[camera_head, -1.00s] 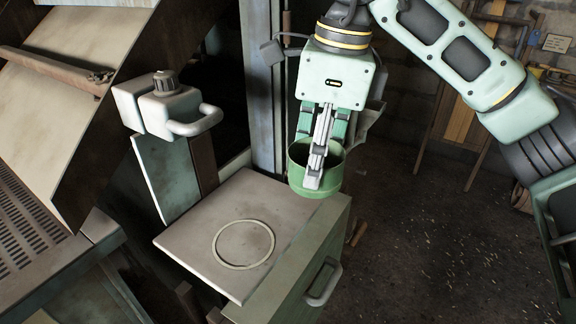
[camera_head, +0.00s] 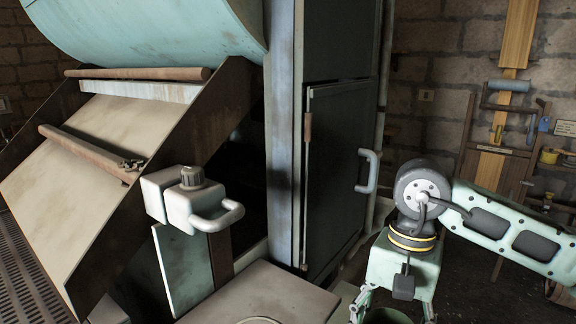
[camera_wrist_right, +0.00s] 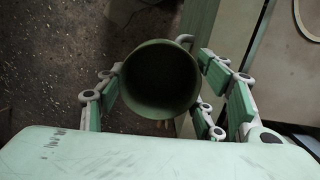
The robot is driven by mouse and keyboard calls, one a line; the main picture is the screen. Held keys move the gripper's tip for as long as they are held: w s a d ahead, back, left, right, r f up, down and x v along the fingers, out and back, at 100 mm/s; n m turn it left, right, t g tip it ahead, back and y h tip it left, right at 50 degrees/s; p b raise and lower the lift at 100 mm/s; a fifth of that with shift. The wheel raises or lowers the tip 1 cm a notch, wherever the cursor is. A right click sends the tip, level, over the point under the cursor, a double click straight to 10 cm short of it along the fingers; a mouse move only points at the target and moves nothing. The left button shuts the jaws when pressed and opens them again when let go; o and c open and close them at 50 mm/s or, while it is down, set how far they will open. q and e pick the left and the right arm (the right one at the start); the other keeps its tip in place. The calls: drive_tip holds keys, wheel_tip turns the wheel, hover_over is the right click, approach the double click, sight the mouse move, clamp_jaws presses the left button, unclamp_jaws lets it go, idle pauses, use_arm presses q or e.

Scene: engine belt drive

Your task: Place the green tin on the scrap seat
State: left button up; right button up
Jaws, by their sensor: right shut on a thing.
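The green tin (camera_head: 388,316) shows only its rim at the bottom edge of the head view. My right gripper (camera_head: 392,312) is shut on it, its fingertips cut off by the frame. In the right wrist view the tin (camera_wrist_right: 160,78) is seen from above, its dark opening between the finger pads of my right gripper (camera_wrist_right: 160,92). The round ring of the scrap seat (camera_head: 258,320) just shows at the bottom of the head view, on a pale bench top, left of the tin. Part of the ring is in the right wrist view (camera_wrist_right: 299,22). My left gripper is out of view.
A grey clamp-like block with a loop handle (camera_head: 195,203) stands behind the bench top (camera_head: 262,287). A dark cabinet door with a handle (camera_head: 369,170) is behind my right arm. In the right wrist view, open floor (camera_wrist_right: 50,60) lies left of the tin.

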drive_tip(key=s+d+f+n, duration=0.1)
drive_tip(key=f+n, duration=0.1)
drive_tip(key=s+d+f+n, duration=0.1)
drive_tip(key=f+n, duration=0.1)
drive_tip(key=d+f+n, duration=0.1)
drive_tip(key=n, duration=0.1)
drive_tip(key=shift+s+f+h, duration=0.4)
